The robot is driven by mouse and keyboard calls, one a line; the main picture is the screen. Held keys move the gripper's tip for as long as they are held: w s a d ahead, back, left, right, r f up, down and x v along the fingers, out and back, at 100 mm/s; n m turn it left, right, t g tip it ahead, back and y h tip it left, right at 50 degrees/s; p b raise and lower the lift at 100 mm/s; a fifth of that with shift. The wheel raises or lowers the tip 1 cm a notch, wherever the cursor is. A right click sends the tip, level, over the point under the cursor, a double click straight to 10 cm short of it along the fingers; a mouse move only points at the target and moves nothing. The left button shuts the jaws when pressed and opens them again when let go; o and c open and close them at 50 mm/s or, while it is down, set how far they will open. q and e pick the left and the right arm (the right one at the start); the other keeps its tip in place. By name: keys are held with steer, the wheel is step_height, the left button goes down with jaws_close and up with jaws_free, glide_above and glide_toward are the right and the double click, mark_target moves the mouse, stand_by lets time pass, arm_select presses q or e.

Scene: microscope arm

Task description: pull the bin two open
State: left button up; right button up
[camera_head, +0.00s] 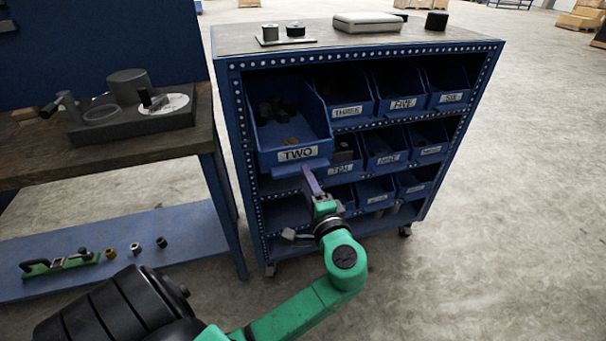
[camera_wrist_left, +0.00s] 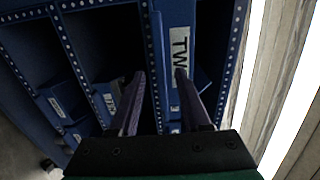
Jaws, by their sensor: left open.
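Bin two (camera_head: 292,155) is a blue open-topped bin with a white "TWO" label, at the upper left of the blue rack. It juts out in front of the other bins, and dark small parts lie inside it. My left gripper (camera_head: 309,178), with purple fingers, is open just below the bin's front, under the label. In the left wrist view, the open fingers (camera_wrist_left: 159,74) point at bin two (camera_wrist_left: 180,20), one finger over the label's end. I cannot tell whether either finger touches the bin. My right gripper is not in view.
The rack (camera_head: 240,165) holds several other labelled bins, such as three (camera_head: 346,111). A grey case (camera_head: 368,22) and small parts stand on its top. A workbench (camera_head: 100,150) with a dark fixture stands at left.

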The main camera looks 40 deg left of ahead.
arm_select(q)
steer(key=v, duration=1.1)
steer(key=shift+d+b, duration=0.15)
steer(key=shift+b, duration=0.25)
